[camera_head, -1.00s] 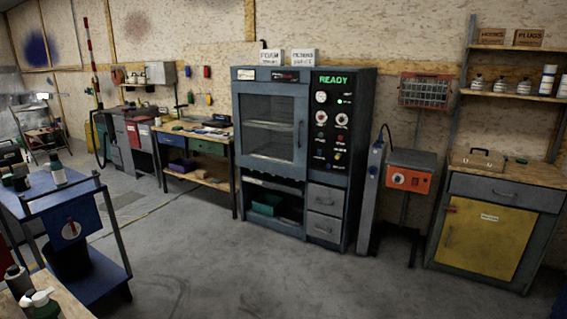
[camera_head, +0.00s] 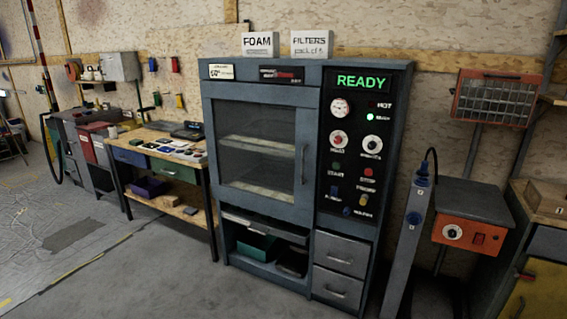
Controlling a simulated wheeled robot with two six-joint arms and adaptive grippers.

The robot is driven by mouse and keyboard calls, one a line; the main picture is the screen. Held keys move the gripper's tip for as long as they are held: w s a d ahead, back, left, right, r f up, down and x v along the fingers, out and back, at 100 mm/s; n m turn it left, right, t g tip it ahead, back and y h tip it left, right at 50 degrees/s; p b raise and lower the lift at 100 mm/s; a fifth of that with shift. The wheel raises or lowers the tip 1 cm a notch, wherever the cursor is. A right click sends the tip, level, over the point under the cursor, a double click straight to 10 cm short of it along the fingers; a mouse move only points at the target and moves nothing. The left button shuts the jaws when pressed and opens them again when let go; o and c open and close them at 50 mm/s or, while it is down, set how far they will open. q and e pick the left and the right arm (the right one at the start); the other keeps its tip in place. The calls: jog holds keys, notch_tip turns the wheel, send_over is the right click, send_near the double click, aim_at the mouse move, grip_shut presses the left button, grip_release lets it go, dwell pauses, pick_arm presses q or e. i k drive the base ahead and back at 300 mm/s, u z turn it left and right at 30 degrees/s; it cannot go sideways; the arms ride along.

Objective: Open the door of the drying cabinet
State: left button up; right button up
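The drying cabinet (camera_head: 312,222) stands against the wall in the middle of the head view. Its door (camera_head: 262,199) has a large window with shelves behind it and looks shut. A vertical door handle (camera_head: 303,165) runs along the door's right side. Right of the door is a black control panel (camera_head: 353,178) with a green READY display (camera_head: 361,81), knobs, buttons and a lit green lamp. Neither of my grippers is in view.
A workbench (camera_head: 165,160) with small items stands left of the cabinet. A grey upright post (camera_head: 408,250) and an orange control box (camera_head: 471,222) on a stand are close on its right. The grey floor (camera_head: 150,275) in front of the cabinet is clear.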

aim_at(307, 100)
jog(key=i, duration=1.85)
jog(key=z, duration=1.7)
